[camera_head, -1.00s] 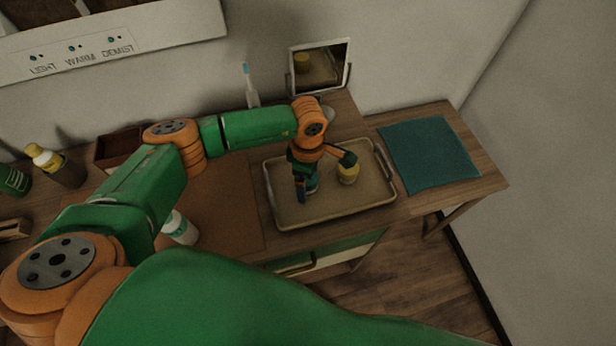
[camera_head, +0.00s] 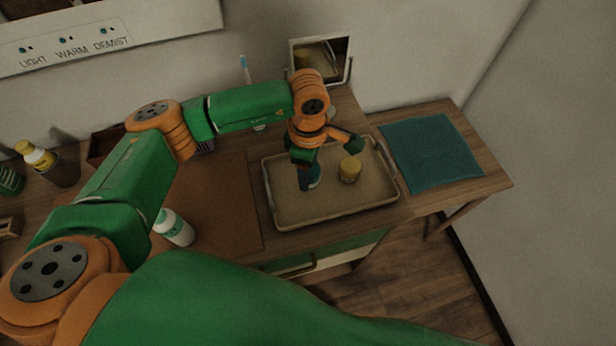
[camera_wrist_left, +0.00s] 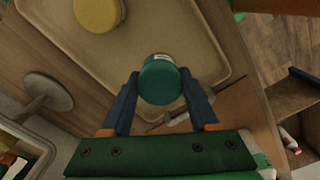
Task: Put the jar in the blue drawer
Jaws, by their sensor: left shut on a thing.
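My left gripper (camera_head: 308,178) is over the left half of the beige tray (camera_head: 330,213). It is shut on a small jar with a teal lid (camera_wrist_left: 161,80), which sits between the fingers in the left wrist view. In the head view the jar (camera_head: 314,174) shows only partly behind the fingers. I cannot tell how far above the tray it is. A drawer front, pale with a greenish strip (camera_head: 345,249), shows below the table edge; I cannot make out a clearly blue drawer. My right gripper is not in view.
A yellow round container (camera_head: 350,169) stands in the tray, right of the gripper. A teal cloth (camera_head: 430,152) lies right of the tray. A white bottle (camera_head: 174,227) stands on the brown mat at left. A mirror (camera_head: 320,62) and toothbrush (camera_head: 245,70) are behind.

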